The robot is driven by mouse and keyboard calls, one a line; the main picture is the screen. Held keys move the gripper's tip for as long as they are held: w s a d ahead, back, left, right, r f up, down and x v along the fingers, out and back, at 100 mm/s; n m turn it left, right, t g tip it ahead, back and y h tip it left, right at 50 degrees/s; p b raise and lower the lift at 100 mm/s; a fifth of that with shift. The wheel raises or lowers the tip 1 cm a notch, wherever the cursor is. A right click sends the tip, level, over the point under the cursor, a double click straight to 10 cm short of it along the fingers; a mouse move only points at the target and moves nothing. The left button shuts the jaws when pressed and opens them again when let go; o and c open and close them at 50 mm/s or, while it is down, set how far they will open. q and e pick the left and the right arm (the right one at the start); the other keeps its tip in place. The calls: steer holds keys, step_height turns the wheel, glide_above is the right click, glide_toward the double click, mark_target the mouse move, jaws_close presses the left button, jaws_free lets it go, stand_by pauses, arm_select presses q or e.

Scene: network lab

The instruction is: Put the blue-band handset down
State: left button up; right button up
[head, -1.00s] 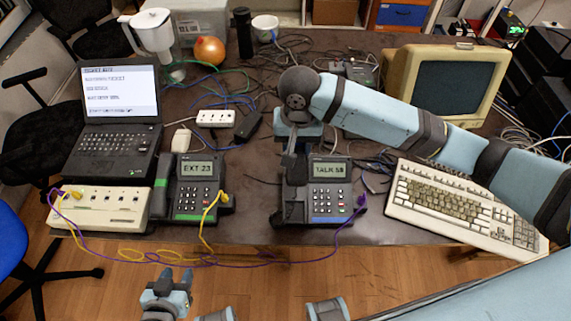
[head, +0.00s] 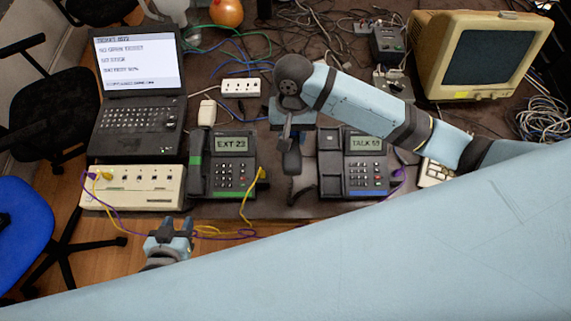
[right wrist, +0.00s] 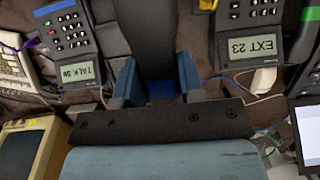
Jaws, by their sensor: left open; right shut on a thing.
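The blue-band handset (head: 292,161) is dark and hangs in my right gripper (head: 291,137), left of its phone base (head: 368,172). The base has a blue strip, an empty-looking cradle (head: 330,165) and a screen reading TALK 59. In the right wrist view the handset (right wrist: 146,35) runs between the fingers, with a blue patch near the grip; the base (right wrist: 75,25) is at upper left. How high the handset hangs is hard to tell. My left gripper (head: 172,230) is open and empty, in front of the table edge.
The green-band phone (head: 234,160), reading EXT 23, stands close left of the held handset, its own handset in place. A cream box (head: 135,187) with cables, a laptop (head: 135,125) and a power strip (head: 241,88) lie nearby. Part of my body covers the lower right.

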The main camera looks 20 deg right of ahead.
steer(key=w+x, duration=0.1)
steer(key=x, duration=0.8)
steer(key=w+d+x, duration=0.1)
steer(key=x, duration=0.4)
steer(key=shift+w+f, duration=0.25)
steer(key=shift+w, duration=0.1)
steer(key=shift+w+x, duration=0.25)
steer(key=shift+x, duration=0.9)
steer(key=shift+w+x, duration=0.25)
steer(key=shift+x, duration=0.9)
steer(key=shift+d+f, duration=0.1)
steer(key=shift+f, duration=0.15)
steer(key=o, duration=1)
steer(key=shift+r, duration=0.1)
